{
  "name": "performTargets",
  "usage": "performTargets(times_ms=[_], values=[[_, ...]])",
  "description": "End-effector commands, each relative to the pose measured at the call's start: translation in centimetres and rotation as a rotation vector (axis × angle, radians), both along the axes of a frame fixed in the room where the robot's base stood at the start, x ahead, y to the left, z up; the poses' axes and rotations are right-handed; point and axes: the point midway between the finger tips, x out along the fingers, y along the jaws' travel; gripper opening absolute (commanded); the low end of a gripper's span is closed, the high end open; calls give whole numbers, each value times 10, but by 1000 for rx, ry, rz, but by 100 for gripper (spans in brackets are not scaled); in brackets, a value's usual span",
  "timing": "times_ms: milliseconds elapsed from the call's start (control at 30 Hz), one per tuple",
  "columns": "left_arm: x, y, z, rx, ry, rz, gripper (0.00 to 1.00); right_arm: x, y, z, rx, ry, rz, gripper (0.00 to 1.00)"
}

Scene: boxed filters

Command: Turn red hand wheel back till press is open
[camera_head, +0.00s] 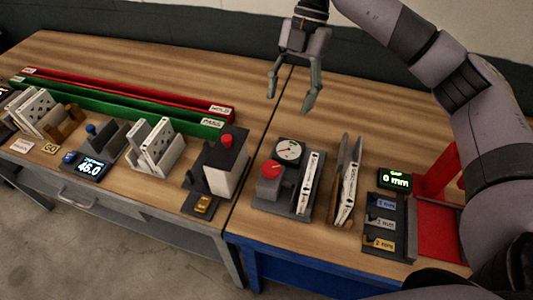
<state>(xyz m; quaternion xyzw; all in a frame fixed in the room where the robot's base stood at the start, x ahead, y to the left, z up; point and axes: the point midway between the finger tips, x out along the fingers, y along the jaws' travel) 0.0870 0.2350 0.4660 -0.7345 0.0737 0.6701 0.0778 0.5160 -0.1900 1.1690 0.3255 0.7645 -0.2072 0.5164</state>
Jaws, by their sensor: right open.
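A red round part that looks like the hand wheel (269,169) sits on a small dark press (262,190) right of the table seam. A round dial gauge (288,150) is just behind it. A white-edged filter (308,182) stands upright at the right side of the press; I cannot tell whether it is clamped. My right gripper (290,98) hangs above and behind the press, fingers apart and empty, clear of the wheel. My left gripper is not in view.
Another pair of thin panels (346,182) stands right of the press. A gap display (395,179) reads 0 mm, near a gauge holder (382,222) and a red stand (438,229). A box with a red top knob (226,141) stands left. The table behind is clear.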

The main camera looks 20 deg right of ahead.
Motion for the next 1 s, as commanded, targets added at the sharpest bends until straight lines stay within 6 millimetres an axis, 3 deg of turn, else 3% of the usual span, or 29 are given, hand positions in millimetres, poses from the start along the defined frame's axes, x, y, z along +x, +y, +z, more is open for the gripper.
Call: performTargets(times_ms=[267,800,1000], values=[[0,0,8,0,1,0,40,-6,4,-16,-14,21,-51,58],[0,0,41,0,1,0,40,-36,37,-120,-12,22,-48,58],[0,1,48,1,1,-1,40,-43,45,-148,-12,19,-49,58]])
